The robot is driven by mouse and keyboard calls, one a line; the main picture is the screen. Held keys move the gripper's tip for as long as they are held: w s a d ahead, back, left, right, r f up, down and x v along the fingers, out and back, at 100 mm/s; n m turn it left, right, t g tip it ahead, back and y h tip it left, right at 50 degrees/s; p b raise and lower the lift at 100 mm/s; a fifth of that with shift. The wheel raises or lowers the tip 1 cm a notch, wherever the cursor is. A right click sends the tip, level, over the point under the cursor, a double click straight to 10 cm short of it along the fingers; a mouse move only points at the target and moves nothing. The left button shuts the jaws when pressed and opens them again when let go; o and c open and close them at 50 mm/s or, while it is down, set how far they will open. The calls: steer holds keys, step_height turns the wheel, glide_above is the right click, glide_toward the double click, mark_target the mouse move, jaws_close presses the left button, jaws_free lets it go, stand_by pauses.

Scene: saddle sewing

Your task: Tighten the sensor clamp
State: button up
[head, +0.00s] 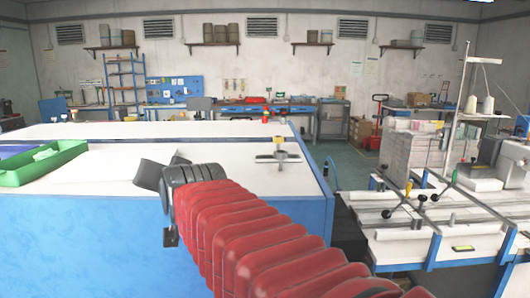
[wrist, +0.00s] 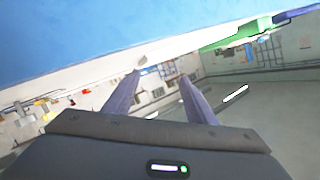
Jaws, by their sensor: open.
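A small metal fixture with a flat crossbar and a yellow block on top (head: 279,154) stands on the white tabletop, right of my arm. It may be the sensor clamp, but I cannot tell for sure. My arm, in a red bellows sleeve, reaches to the table's front edge. In the wrist view my gripper (wrist: 160,79) has two dark fingers spread apart with nothing between them. The gripper is left of the fixture and apart from it. In the head view its fingers are not clearly seen. The fixture is not recognisable in the tilted wrist view.
The white-topped blue table (head: 110,235) fills the left and centre. A green tray (head: 40,165) lies at its left; a small red item (head: 265,116) stands at its far edge. A sewing bench (head: 395,233) with rods and knobs is at right. The tabletop around the fixture is clear.

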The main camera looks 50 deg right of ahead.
steer(key=w+d+r+m+t+h, duration=0.2)
steer(key=d+r+m+h, duration=0.15)
steer(key=d+r, duration=0.5)
steer(key=m+g+h, duration=0.5)
steer(key=m+h, duration=0.4)
steer(key=m, duration=1.8)
glide_above(278, 156)
steer(key=w+a, duration=0.6)
steer(key=a, duration=0.1)
step_height(278, 156, down, 2)
steer(key=s+d+f+m+g, duration=0.1)
steer(key=s+f+m+g, duration=0.1)
steer(key=f+m, duration=0.1)
steer(key=s+d+f+m+g, duration=0.2)
steer(key=m+g, duration=0.1)
steer(key=m, duration=0.2)
steer(key=s+d+f+m+g, duration=0.2)
steer(key=f+m, duration=0.1)
steer(key=m, duration=0.1)
steer(key=shift+s+d+f+g+h, duration=0.1)
steer(key=shift+d+f+g+h, duration=0.15)
steer(key=shift+f+g, duration=0.1)
steer(key=shift+w+d, duration=0.25)
steer(key=shift+d, duration=0.95)
steer(key=shift+w+d, duration=0.25)
steer(key=shift+d, duration=1)
steer(key=shift+w+d, duration=0.25)
steer(key=shift+d, duration=0.95)
steer(key=shift+c, duration=0.4)
